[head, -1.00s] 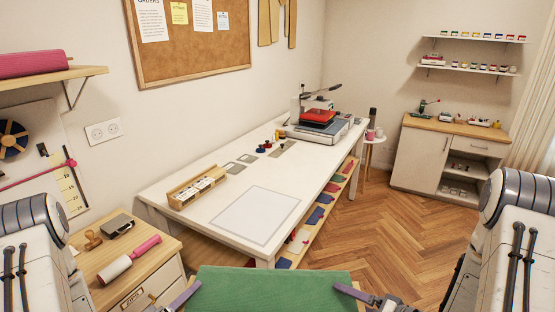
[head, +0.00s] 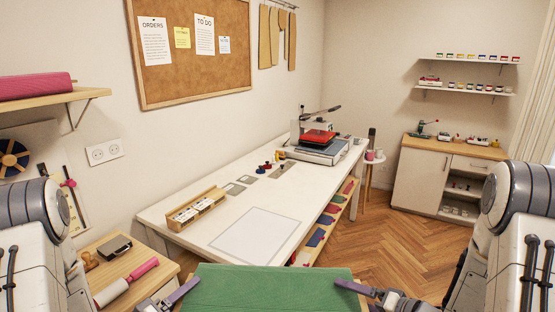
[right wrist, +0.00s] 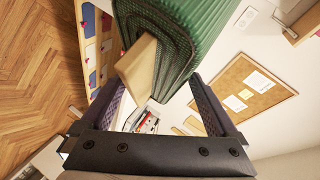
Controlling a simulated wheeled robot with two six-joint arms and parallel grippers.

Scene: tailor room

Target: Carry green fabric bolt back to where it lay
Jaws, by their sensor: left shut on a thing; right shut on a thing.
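The green fabric bolt (head: 270,288) lies crosswise at the bottom middle of the head view, held between my two grippers. My left gripper (head: 190,290) is at its left end and my right gripper (head: 345,287) at its right end, both shut on it. In the right wrist view the rolled end of the green bolt (right wrist: 165,35) shows, with a pale wooden core (right wrist: 137,62) sticking out between the fingers of my right gripper (right wrist: 155,95). The bolt's lower edge is cut off in the head view.
A white table (head: 205,237) with a heat press (head: 318,145) stands ahead. A wooden cabinet (head: 135,262) with a roller is at the lower left. A wall shelf (head: 85,95) holds a pink bolt (head: 38,86). Herringbone floor (head: 400,235) is open at the right.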

